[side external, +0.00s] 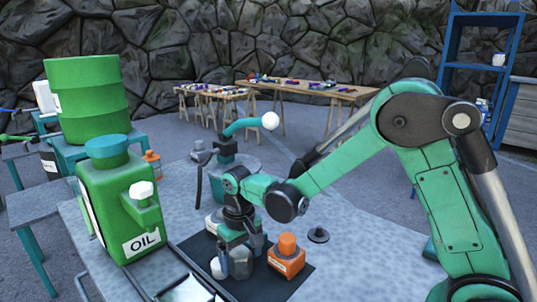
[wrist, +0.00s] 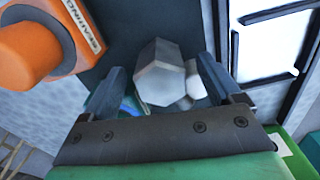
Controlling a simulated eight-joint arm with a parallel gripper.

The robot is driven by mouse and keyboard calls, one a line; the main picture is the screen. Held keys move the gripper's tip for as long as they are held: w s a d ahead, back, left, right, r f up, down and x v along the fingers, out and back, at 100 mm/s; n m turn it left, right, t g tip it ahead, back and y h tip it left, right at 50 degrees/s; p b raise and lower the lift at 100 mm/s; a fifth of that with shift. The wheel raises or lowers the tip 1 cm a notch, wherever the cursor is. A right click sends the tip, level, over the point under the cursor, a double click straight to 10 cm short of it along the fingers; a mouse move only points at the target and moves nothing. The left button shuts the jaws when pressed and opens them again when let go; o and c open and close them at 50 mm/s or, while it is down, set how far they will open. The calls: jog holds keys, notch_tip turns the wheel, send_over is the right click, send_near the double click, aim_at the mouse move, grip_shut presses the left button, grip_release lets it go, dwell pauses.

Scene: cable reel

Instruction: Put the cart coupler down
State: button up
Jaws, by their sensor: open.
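A grey faceted piece (wrist: 160,72), which looks like the cart coupler, is between the two fingers of my open gripper (wrist: 158,88) in the wrist view. Gaps show on both sides of it, so the fingers do not visibly clamp it. In the side external view, the grey piece (side external: 240,264) is on the dark mat (side external: 292,287), directly under my gripper (side external: 240,243), which points down. A smaller whitish rounded part (wrist: 194,86) shows just right of the piece in the wrist view. The lower side of the piece is hidden.
An orange container (side external: 287,256) with a label stands close on the right; the wrist view shows it at upper left (wrist: 45,38). A green OIL can (side external: 125,205) stands left. A framed tray (side external: 185,290) lies in front.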

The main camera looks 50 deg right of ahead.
aim_at(241, 254)
notch_tip(241, 254, up, 9)
jog(key=shift+r, duration=0.1)
jog(key=shift+s+r, duration=0.15)
jog(key=shift+r, duration=0.4)
jog(key=s+d+r+n+t, duration=0.1)
jog(key=s+d+t, duration=0.1)
jog(key=s+t, duration=0.4)
jog(key=shift+s+d, duration=0.25)
jog(key=shift+s, duration=0.75)
jog(key=shift+o, duration=0.3)
jog(key=shift+s+f+t, duration=0.1)
jog(key=shift+s+t, duration=0.15)
jog(key=shift+t, duration=0.35)
